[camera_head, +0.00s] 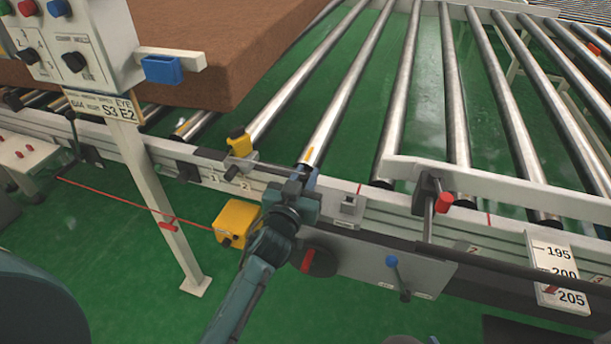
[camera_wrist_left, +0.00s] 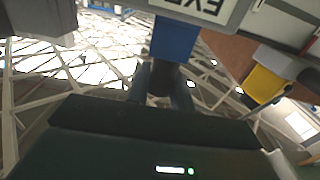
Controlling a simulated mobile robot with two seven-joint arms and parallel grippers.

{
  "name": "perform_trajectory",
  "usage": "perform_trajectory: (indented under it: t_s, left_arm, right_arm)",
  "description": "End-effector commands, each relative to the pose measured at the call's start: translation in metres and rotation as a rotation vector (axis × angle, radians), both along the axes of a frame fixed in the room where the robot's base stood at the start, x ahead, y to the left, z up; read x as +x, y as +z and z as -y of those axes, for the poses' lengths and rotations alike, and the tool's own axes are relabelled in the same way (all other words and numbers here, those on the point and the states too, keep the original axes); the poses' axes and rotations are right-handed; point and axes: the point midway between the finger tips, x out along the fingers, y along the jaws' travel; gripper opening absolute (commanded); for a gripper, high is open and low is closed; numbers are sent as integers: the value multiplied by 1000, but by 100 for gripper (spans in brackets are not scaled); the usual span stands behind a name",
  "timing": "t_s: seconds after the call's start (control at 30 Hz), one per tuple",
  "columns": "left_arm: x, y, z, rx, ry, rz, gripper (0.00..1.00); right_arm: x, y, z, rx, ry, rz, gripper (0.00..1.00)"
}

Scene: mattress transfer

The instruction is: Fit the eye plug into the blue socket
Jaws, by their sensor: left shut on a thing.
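My left gripper (camera_head: 302,178) is in front of the conveyor's side rail in the head view, with its forearm coming up from below. In the left wrist view, its fingers (camera_wrist_left: 163,92) are shut on a dark, blocky piece, the eye plug (camera_wrist_left: 160,78). The gripper hides most of the plug in the head view. The blue socket (camera_head: 162,69) sits on a white bracket of the control post at upper left, apart from the gripper. It also shows in the left wrist view (camera_wrist_left: 173,40), behind the plug; the gap cannot be judged there. My right gripper is not in view.
A brown mattress (camera_head: 215,40) lies on the rollers behind the post. An EYE label (camera_head: 105,105) hangs below the panel. A yellow clamp (camera_head: 239,143), a yellow box (camera_head: 238,222) and a red-tipped lever (camera_head: 443,202) are along the rail. Green floor is open at lower left.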

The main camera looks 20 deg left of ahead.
Motion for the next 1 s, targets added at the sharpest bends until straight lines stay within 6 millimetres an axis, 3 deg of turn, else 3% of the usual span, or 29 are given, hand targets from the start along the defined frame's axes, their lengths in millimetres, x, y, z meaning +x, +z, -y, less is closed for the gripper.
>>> perform_trajectory:
  t_s: [0.07, 0.1, 0.4, 0.67, 0.93, 1.0]
  left_arm:
    - [0, -3, 3, -7, 0, -2, 0]
    - [0, -2, 3, -8, -1, -2, 25]
    - [-1, -2, 4, -10, -2, -3, 48]
    - [-1, 0, 5, -10, -3, -4, 48]
    - [-1, 41, 4, -7, -3, -2, 48]
    - [-1, 29, 3, 0, -4, -3, 48]
  right_arm:
    - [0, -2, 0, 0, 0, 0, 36]
    - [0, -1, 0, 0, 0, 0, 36]
    - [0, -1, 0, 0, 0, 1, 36]
    - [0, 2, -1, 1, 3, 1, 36]
    - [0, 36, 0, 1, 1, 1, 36]
    - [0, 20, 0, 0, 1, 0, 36]
